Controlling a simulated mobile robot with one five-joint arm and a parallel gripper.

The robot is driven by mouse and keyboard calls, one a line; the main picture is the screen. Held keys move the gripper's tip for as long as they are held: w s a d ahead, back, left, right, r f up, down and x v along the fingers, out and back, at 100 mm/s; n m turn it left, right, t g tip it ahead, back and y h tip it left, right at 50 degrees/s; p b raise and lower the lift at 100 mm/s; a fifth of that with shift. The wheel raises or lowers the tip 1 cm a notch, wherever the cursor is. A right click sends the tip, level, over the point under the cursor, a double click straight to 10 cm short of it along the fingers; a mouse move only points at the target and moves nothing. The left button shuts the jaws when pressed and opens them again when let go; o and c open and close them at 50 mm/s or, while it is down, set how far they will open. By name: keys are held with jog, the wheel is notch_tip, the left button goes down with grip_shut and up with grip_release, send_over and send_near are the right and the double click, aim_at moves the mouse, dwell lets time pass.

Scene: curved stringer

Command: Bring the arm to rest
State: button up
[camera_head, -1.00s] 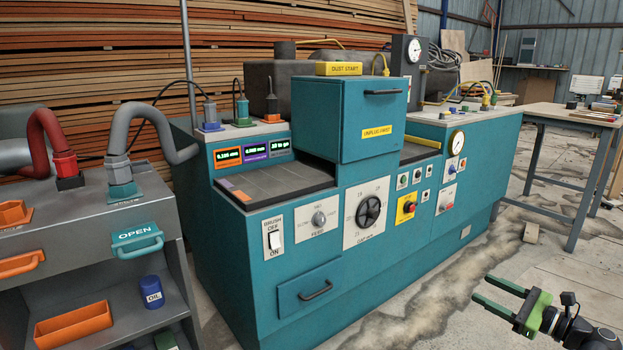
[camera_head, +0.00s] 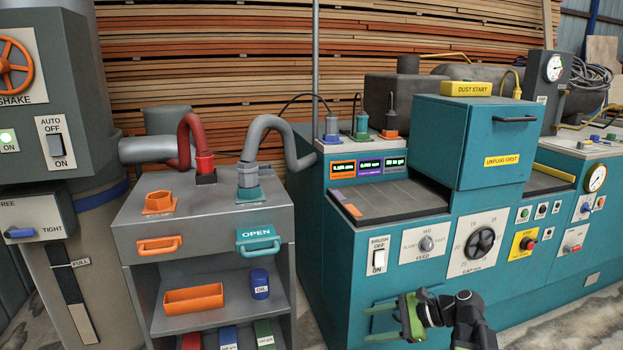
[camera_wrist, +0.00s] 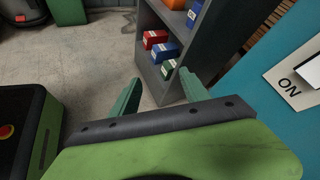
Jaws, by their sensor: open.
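My gripper (camera_head: 384,322) is green and shows at the bottom of the head view, in front of the teal machine (camera_head: 345,270). Its two fingers stand apart and point left, with nothing between them. In the wrist view my gripper (camera_wrist: 160,95) is also open and empty, with bare floor and the lower part of the grey cabinet (camera_wrist: 175,30) beyond the fingertips. The teal machine's side (camera_wrist: 285,60) is close on the right in that view. I cannot tell whether the gripper touches the machine.
The grey cabinet (camera_head: 210,225) with red and grey hoses, an orange tray (camera_head: 193,299) and a blue oil can (camera_head: 260,284) stands left of the machine. A grey dust collector (camera_head: 60,130) is at far left. Open floor (camera_wrist: 85,60) lies left of the cabinet in the wrist view.

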jog(key=s+a+f+n+g+h+p, duration=0.1)
jog(key=s+a+f+n+g+h, duration=0.1)
jog(key=a+f+n+h, duration=0.3)
jog(key=s+a+f+n+g+h+p, duration=0.1)
jog(key=s+a+f+n+g, duration=0.2)
jog(key=a, duration=0.5)
jog(key=d+f+n+h, duration=0.2)
jog(key=d+n+h, duration=0.45)
jog(key=d, duration=0.35)
notch_tip(320, 180, up, 38)
jog(key=n+p, duration=0.2)
jog(key=p, duration=3.5)
jog(key=shift+s+f+t+y+p, duration=0.15)
jog(key=shift+s+t+y+p, duration=0.2)
jog(key=shift+t+y+p, duration=0.1)
